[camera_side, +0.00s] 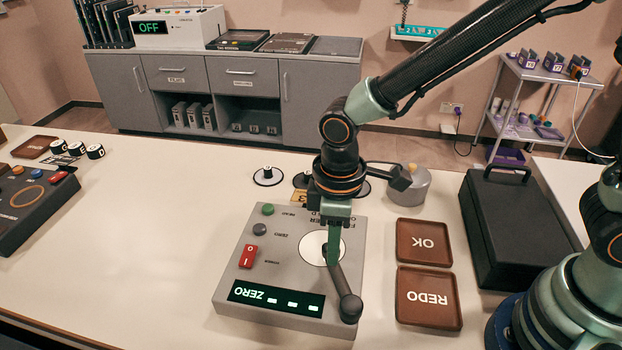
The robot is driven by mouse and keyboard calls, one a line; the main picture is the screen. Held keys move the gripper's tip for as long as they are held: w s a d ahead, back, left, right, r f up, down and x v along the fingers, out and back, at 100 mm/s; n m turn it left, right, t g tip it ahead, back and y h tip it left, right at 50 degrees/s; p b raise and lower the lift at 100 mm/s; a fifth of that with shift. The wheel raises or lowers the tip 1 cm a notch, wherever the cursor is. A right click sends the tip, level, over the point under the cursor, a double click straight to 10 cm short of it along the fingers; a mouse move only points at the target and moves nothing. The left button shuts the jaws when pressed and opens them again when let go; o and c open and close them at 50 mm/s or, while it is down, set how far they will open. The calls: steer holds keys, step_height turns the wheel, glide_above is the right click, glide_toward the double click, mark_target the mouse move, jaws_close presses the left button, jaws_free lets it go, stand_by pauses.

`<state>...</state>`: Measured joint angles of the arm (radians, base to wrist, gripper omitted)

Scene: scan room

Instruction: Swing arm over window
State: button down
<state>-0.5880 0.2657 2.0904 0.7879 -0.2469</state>
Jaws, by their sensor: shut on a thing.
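A grey box device (225,280) stands on the table, with a lit display reading ZERO (276,299). Its round white window (310,247) is on the upper right of its top. A dark swing arm (342,284) runs from a rounded end at the box's lower right corner up to the window. Its upper end lies over the right part of the window. My gripper (332,253) reaches down from above and is shut on the swing arm at that upper end. The fingers hide part of the window and the exact contact.
A black case (515,225) stands farther right. A round grey metal pot (408,187) and dark discs stand behind.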

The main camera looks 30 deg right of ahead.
steer(key=c, duration=0.7)
jaws_free()
steer(key=shift+a, duration=0.1)
step_height(320, 180, up, 12)
steer(key=shift+r, duration=0.1)
steer(key=d+r+m+t, duration=0.1)
steer(key=d+m+t, duration=0.1)
steer(key=d, duration=0.4)
steer(key=s+d+r+m+t, duration=0.1)
steer(key=d+m, duration=0.3)
steer(key=d, duration=0.3)
steer(key=d+r+m+t, duration=0.1)
steer(key=d+m+t, duration=0.1)
steer(key=d, duration=0.5)
steer(key=shift+s+d+r+m+t, duration=0.1)
steer(key=shift+s+m+t, duration=0.2)
steer(key=shift+m, duration=0.5)
